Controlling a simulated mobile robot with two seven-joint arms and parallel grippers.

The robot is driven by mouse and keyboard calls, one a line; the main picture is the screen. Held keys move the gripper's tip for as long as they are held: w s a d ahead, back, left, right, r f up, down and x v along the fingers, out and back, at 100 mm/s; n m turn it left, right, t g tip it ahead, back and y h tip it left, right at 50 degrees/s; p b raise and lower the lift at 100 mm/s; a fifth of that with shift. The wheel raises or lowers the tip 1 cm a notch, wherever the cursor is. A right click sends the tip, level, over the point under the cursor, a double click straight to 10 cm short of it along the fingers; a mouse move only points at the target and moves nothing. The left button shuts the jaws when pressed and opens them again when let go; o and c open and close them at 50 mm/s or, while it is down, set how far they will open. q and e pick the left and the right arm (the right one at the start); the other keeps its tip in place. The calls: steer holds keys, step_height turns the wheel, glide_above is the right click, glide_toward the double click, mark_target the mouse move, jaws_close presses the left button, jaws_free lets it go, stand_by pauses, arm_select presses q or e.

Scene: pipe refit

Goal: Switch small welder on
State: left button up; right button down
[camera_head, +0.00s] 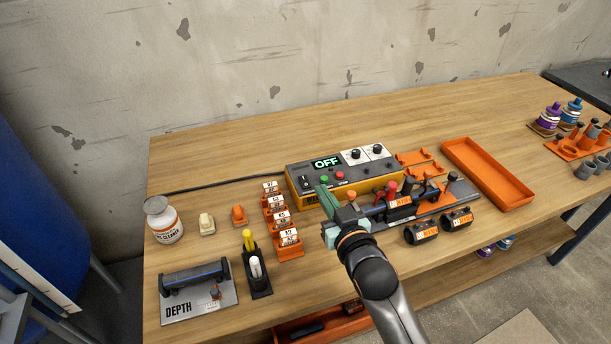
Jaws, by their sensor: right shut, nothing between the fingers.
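The small welder (352,187) is a yellow and dark grey box at the middle of the bench. Its display (326,162) reads OFF. Its top panel has a green button (325,179), a red button (340,175), a black switch (305,182) at the left and two knobs on white plates. My right gripper (321,190) is shut and empty. Its teal fingertips are at the welder's front edge, just below the green button in the picture; I cannot tell whether they touch the welder. My left gripper is not in view.
Labelled orange holders (289,243) stand to the left. An empty orange tray (487,173) lies at the right. A cable runs left from the welder. The bench behind it is clear.

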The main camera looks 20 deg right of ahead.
glide_above(307, 186)
steer(key=shift+s+f+b, duration=0.25)
steer(key=shift+f+b, duration=0.05)
steer(key=shift+f, duration=0.25)
steer(key=f, duration=0.2)
steer(key=shift+w+f, duration=0.2)
steer(key=shift+f, duration=0.15)
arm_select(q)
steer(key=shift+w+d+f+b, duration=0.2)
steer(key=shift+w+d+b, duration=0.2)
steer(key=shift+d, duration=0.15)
arm_select(e)
steer(key=shift+w+f, duration=0.1)
steer(key=shift+f, duration=0.55)
